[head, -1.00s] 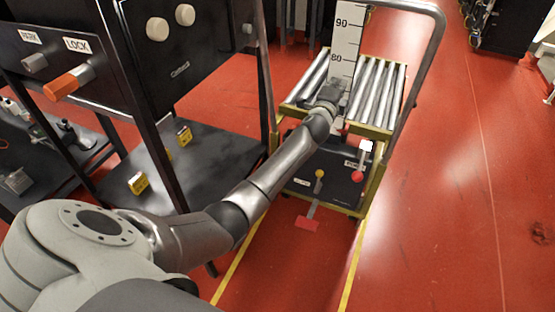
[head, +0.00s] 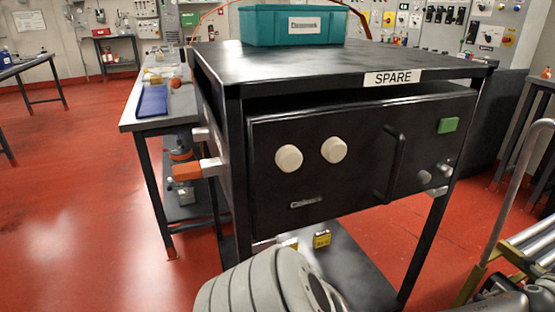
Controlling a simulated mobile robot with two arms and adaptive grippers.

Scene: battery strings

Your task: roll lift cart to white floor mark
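The lift cart shows only in part at the right edge of the head view. Its bent grey handle rail (head: 507,195), steel rollers (head: 532,245) and a bit of yellowish frame (head: 470,284) are visible. Its lower body, pedals and height scale are out of view. A grey link of my arm is at the bottom middle, and dark metal arm parts reach the bottom right corner beside the rollers. No gripper fingers can be made out. No white floor mark is in view.
A black rack marked SPARE (head: 360,78) fills the middle, close to the cart, with a teal bin (head: 293,27) on top. A table with a blue tray (head: 152,101) stands behind it at left. Open red floor (head: 70,190) lies at left; wall panels line the back.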

